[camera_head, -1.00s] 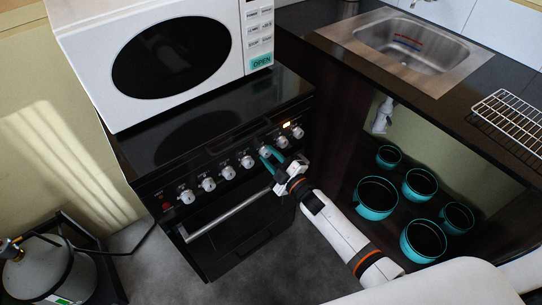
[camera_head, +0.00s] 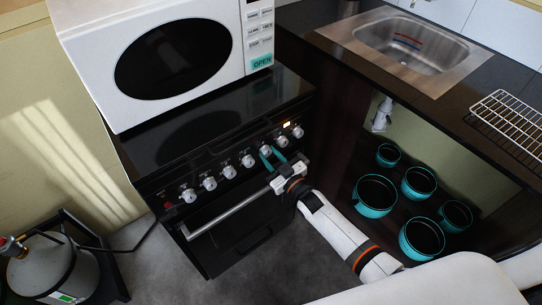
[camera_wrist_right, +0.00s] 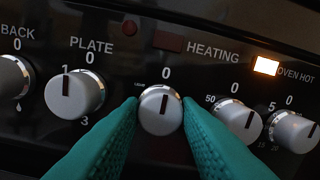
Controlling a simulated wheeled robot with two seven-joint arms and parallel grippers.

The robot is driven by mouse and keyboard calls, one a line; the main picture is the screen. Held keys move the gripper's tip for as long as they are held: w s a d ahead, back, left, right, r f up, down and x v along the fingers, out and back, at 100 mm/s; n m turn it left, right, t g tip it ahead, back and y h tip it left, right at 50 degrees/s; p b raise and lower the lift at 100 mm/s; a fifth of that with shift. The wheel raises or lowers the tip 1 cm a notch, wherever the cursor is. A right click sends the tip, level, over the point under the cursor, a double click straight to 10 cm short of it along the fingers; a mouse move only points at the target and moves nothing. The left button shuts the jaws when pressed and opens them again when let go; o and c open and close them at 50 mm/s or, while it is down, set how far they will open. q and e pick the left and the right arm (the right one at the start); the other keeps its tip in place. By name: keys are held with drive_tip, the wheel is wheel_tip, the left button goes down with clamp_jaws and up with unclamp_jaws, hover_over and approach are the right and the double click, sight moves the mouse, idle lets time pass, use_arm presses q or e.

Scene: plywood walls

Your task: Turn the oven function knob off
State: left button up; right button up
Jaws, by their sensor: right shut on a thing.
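The silver knob (camera_wrist_right: 160,113) in the middle of the wrist view has a "0" above it, and its dark mark points nearly straight up at that "0". It also shows on the oven's front panel in the head view (camera_head: 265,151). My right gripper (camera_head: 271,152) is at this knob, its two teal fingers on either side of it. The fingers (camera_wrist_right: 161,118) are shut on the knob's sides. I take this to be the oven function knob; its own name label is not readable. My left gripper is not in view.
Other knobs sit close on both sides, including a "PLATE" knob (camera_wrist_right: 75,94) and a knob (camera_wrist_right: 239,121) to the right. An orange "OVEN HOT" light (camera_wrist_right: 266,66) is lit. The oven handle (camera_head: 232,213) runs below the knobs. A microwave (camera_head: 166,60) stands on the stove top.

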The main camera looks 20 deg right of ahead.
drive_tip(key=shift+f, duration=0.1)
idle(0.4)
drive_tip(key=o, duration=1)
drive_tip(key=shift+c, duration=0.2)
drive_tip(key=v, duration=1.2)
drive_tip(key=s+d+f+m+g+h, duration=0.15)
drive_tip(key=s+f+g, duration=0.35)
drive_tip(key=f, duration=0.8)
drive_tip(key=s+d+f+m+g+h, duration=0.1)
drive_tip(key=s+d+f+g+h, duration=0.15)
drive_tip(key=s+f, duration=0.75)
drive_tip(key=s+f+g, duration=0.3)
drive_tip(key=s+f, duration=0.2)
drive_tip(key=s, duration=0.3)
drive_tip(key=s+a+f+g+h, duration=0.1)
drive_tip(key=s+f+g, duration=0.2)
drive_tip(key=s+f, duration=0.2)
drive_tip(key=s+f+m+g, duration=0.1)
drive_tip(key=s+f+g, duration=0.2)
drive_tip(key=s, duration=0.8)
wheel_tip(320, 180, down, 3)
drive_tip(key=shift+s+a+r+h, duration=0.2)
drive_tip(key=shift+s+h, duration=0.1)
drive_tip(key=shift+h, duration=0.1)
